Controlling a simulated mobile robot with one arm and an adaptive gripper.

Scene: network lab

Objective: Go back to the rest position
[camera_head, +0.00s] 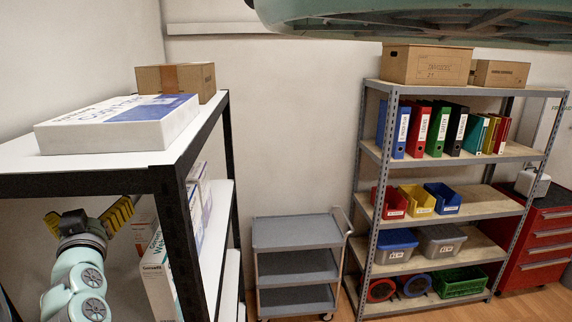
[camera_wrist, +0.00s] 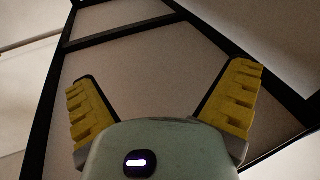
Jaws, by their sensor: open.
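My gripper (camera_head: 92,222) is at the lower left of the head view, below the top board of the near shelf (camera_head: 105,177) with its black frame. Its two yellow fingers are spread apart with nothing between them. In the wrist view my gripper (camera_wrist: 165,105) is also open, and the fingers stand wide on either side. Behind them is a pale panel crossed by dark bars, seemingly a shelf underside. My arm's pale green links show under the gripper in the head view.
A white and blue box (camera_head: 120,122) and a cardboard box (camera_head: 176,80) lie on the near shelf's top. More boxes (camera_head: 158,270) stand on its lower level, close right of my arm. A grey cart (camera_head: 297,235), a metal rack (camera_head: 440,205) and a red drawer cabinet (camera_head: 545,240) stand farther right.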

